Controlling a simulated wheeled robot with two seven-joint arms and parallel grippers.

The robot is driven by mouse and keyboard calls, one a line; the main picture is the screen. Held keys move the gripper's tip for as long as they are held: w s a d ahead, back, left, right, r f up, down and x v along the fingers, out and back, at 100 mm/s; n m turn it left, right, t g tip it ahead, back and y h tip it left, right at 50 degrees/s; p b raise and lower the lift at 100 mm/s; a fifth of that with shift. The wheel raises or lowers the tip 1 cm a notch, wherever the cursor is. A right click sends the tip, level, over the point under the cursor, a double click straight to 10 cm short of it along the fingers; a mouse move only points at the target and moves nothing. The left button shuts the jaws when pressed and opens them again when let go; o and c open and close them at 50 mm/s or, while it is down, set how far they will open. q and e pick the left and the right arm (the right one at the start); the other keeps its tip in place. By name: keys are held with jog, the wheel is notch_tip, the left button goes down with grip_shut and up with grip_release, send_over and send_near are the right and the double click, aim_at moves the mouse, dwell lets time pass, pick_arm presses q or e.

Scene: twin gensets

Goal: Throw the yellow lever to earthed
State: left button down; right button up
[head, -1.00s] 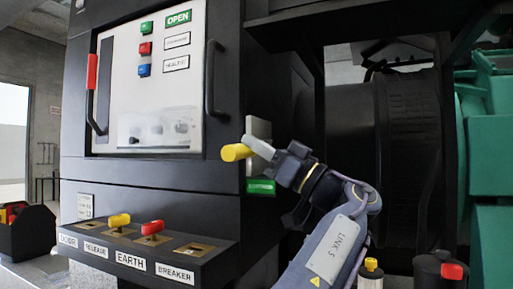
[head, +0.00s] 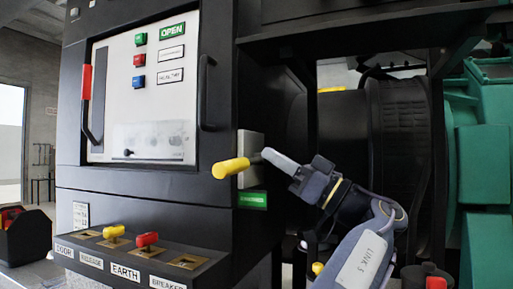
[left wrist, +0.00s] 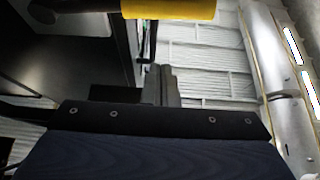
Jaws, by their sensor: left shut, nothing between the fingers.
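The yellow lever (head: 231,168) sticks out toward the left from a grey plate (head: 250,146) on the side of the black cabinet. Its handle looks nearly level, tipped slightly down at its free end. A green label (head: 252,200) with small, blurred text sits just below the plate. My left gripper (head: 270,157) is shut and empty, its fingertips just right of the lever in the head view; I cannot tell whether they touch it. In the left wrist view a yellow bar (left wrist: 168,8) crosses the top, beyond the shut fingers (left wrist: 160,85). My right gripper is not in view.
The cabinet front has a white panel (head: 150,95) with a red-gripped handle (head: 87,82) and a black handle (head: 206,92). A ledge below carries a yellow key (head: 114,232) and a red key (head: 147,239). Green machinery (head: 485,150) stands at the right.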

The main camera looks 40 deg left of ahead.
pick_arm(q)
jog(key=v, duration=0.3)
jog(key=shift+w+d+f, duration=0.1)
jog(key=shift+d+f, duration=0.05)
jog(key=shift+d, duration=0.25)
